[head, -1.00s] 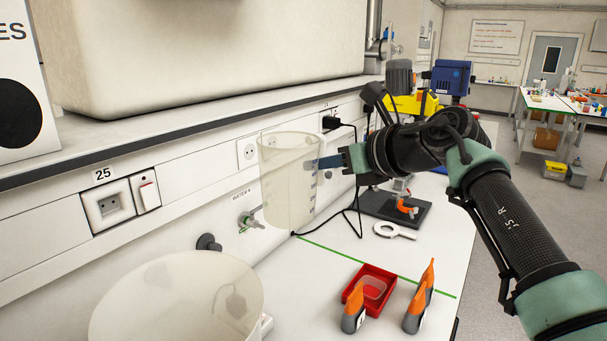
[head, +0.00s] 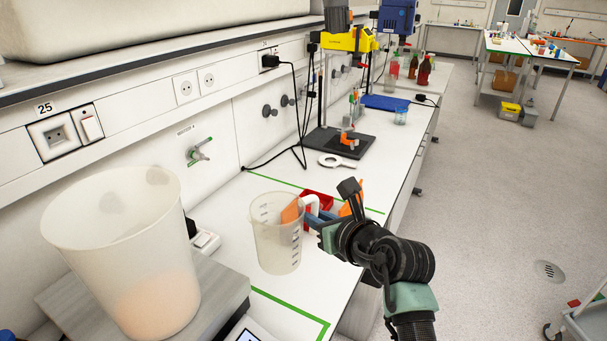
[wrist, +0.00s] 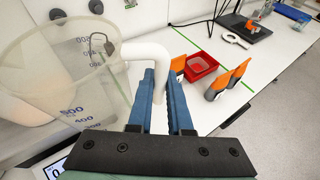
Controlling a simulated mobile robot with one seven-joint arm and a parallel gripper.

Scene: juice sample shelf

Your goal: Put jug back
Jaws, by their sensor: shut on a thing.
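The jug (head: 272,238) is a clear plastic measuring jug with a scale and a pale handle. It stands upright at or just above the bench, right of the large tub. I cannot tell whether its base touches the bench. My gripper (head: 313,217) reaches it from the right and is shut on its handle. In the wrist view the blue fingers of my gripper (wrist: 166,95) lie either side of the white handle (wrist: 152,55). The jug (wrist: 85,80) fills the left of that view and looks empty.
A large translucent tub (head: 120,245) with pale orange contents stands on a grey scale (head: 222,285) at left. A red tray (head: 318,198) and orange-tipped grey tools (wrist: 225,80) lie behind my gripper. Green lines (head: 292,308) mark the bench. A stand (head: 345,145) is farther back.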

